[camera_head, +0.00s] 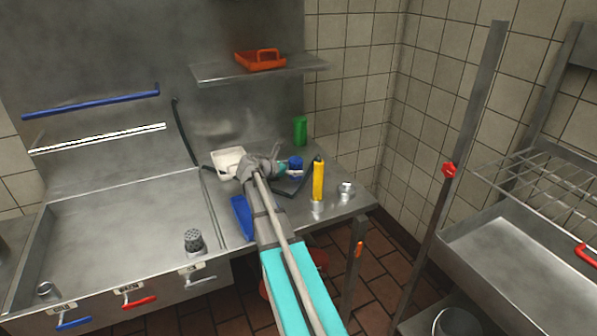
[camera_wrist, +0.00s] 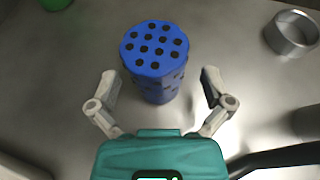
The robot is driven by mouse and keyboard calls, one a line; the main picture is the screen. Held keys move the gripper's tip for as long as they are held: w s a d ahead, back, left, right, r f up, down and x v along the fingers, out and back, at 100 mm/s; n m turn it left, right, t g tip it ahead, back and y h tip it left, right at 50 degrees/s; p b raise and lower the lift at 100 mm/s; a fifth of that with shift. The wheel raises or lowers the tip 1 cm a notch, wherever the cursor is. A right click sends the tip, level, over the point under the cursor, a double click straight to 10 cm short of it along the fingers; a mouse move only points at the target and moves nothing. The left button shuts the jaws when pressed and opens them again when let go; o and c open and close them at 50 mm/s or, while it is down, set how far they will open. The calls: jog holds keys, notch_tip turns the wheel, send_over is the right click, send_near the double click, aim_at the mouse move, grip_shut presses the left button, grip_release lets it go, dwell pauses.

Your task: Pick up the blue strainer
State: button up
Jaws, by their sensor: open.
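The blue strainer (camera_wrist: 155,50) is a blue cylinder with dark round holes in its top and side. In the wrist view it stands on the steel counter, just ahead of and between the fingers of my gripper (camera_wrist: 158,88). The fingers are spread on either side, with a gap to the strainer at left and right. In the head view the strainer (camera_head: 295,163) is partly hidden beside my gripper (camera_head: 283,169), which is low over the counter.
A yellow bottle (camera_head: 318,180), a green container (camera_head: 300,130), a white tray (camera_head: 228,160) and a metal ring (camera_wrist: 292,33) stand nearby. A blue object (camera_head: 242,217) lies left of my arm. A shelf (camera_head: 215,72) with an orange tray (camera_head: 260,61) hangs above.

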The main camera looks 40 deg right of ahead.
jog(key=shift+x, duration=0.8)
jog(key=c, duration=1.1)
jog(key=shift+r, duration=0.1)
